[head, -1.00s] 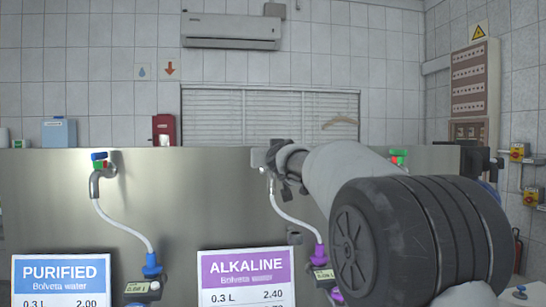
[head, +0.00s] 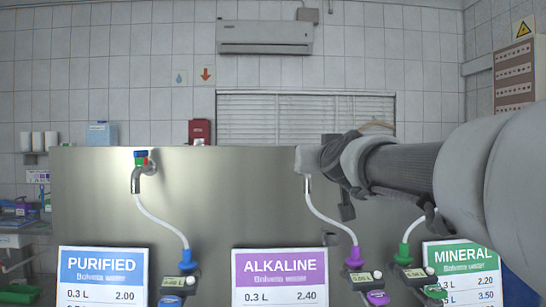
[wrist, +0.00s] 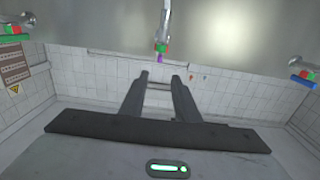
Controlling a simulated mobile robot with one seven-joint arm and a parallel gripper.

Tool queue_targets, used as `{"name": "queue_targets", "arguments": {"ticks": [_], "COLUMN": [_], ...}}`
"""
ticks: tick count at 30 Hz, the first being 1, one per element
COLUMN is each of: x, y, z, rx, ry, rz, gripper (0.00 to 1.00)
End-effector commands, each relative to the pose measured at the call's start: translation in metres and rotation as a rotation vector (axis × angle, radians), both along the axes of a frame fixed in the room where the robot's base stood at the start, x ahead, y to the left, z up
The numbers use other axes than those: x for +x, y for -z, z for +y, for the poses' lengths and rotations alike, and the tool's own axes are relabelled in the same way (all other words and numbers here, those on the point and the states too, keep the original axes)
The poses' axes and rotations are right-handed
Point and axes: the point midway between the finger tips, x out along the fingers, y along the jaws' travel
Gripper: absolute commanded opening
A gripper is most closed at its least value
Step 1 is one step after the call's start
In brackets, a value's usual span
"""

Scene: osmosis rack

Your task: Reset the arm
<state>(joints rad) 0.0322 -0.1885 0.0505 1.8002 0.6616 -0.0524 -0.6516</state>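My arm reaches in from the right in the head view, ending in front of the middle tap above the alkaline sign (head: 280,277). That end covers most of the tap. In the wrist view my gripper (wrist: 160,79) shows two dark fingers apart, with nothing between them. The middle tap (wrist: 163,22) hangs from the top of the wrist view with a coloured handle near the fingertips. I cannot tell whether they touch.
A steel panel (head: 225,195) carries the purified tap (head: 142,172) with a white hose. Purified (head: 102,278) and mineral (head: 463,274) signs stand in front. A valve with a purple connector (head: 352,258) sits below the middle hose. The wall behind holds an air conditioner (head: 265,38).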

Motion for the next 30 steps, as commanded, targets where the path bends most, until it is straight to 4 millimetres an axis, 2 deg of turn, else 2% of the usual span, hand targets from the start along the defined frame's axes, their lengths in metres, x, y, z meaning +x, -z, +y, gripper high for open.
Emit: {"name": "queue_targets", "arguments": {"ticks": [13, 17, 20, 24, 30], "x": [-0.002, -0.021, -0.055, -0.121, -0.221], "y": [0.001, 0.019, 0.055, 0.126, 0.219], "z": [0.001, 0.012, 0.025, 0.034, 0.022], "rx": [0.000, -0.003, -0.003, 0.000, 0.008], "ry": [-0.004, -0.048, -0.105, -0.153, -0.124], "rz": [0.005, 0.079, 0.212, 0.457, 0.788], "gripper": [0.29, 0.29, 0.29, 0.29, 0.29]}}
